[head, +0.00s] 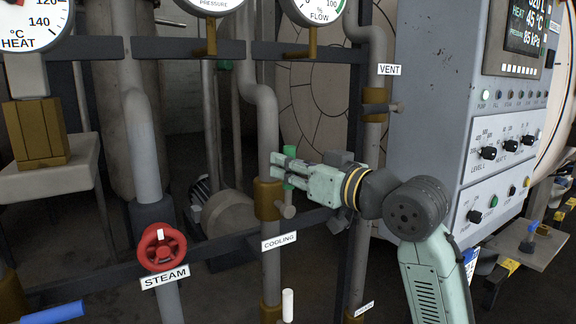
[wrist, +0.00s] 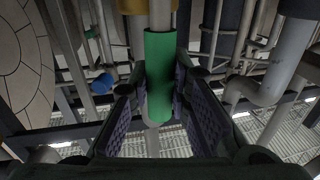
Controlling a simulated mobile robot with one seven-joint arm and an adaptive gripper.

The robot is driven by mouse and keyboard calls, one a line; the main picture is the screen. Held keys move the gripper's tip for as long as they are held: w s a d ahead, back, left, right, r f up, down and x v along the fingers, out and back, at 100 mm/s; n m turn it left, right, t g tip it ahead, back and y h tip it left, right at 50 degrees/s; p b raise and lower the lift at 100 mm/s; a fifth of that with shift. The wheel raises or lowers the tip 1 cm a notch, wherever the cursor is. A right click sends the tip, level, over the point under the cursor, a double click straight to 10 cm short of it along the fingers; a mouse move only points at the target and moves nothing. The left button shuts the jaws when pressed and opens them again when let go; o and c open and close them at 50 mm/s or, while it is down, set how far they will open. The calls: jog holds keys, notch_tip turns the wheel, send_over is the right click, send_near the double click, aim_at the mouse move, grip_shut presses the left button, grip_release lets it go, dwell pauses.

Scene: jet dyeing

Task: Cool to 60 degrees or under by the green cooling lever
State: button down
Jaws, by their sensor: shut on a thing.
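The green cooling lever (head: 290,183) stands upright at the brass valve (head: 268,198) on the pipe labelled COOLING (head: 279,241). My gripper (head: 283,168) reaches in from the right and is shut on the lever's green sleeve. In the wrist view the green lever (wrist: 159,70) lies between the two dark ridged finger pads of my gripper (wrist: 160,108). My fingers hide part of the lever in the head view. The panel display (head: 526,22) appears to read HEAT 45 °C and a pressure near 85 kPa, though its top line is cut off.
A red STEAM handwheel (head: 161,247) is on the pipe to the left. A VENT valve (head: 375,103) is on the pipe behind my wrist. The grey control cabinet (head: 430,90) stands at the right. A white-handled lever (head: 288,305) is below. Pipes and dark crossbars crowd the space.

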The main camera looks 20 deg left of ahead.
jog(key=w+d+f+m+t+p, duration=0.2)
jog(key=w+f+m+p, duration=0.1)
jog(key=m, duration=0.7)
jog(key=w+d+f+m+t+p, duration=0.2)
jog(key=w+d+f+m+p, duration=0.1)
jog(key=m, duration=0.7)
jog(key=shift+w+d+f+p, duration=0.2)
jog(key=shift+w+f+p, duration=0.25)
jog(key=shift+f+p, duration=1)
jog(key=shift+f+b, duration=0.25)
jog(key=shift+b, duration=0.05)
jog(key=c, duration=1.5)
grip_release()
jog(key=shift+r, duration=0.1)
jog(key=shift+o, duration=0.2)
jog(key=v, duration=1.2)
